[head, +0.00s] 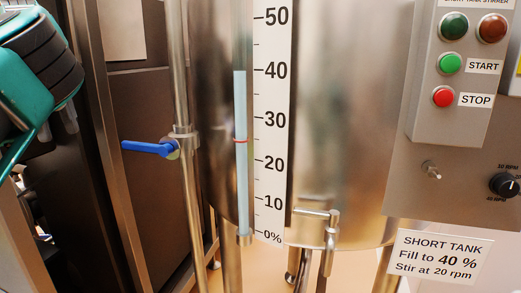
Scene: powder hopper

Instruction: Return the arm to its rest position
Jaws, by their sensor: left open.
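My left arm, teal and black, comes in at the upper left edge. The grey fingers of my left gripper (64,120) show below it, open and empty, clear of the blue valve handle (148,148) to their right. The blue handle points left, roughly level, on a vertical steel pipe (181,75). My right gripper is not in view.
The steel tank (345,120) stands in the middle. Its sight tube (240,110) shows pale blue up to about 40 on the scale (271,120), with a red mark near 25. The control box (460,75) and the sign (440,257) are at right.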

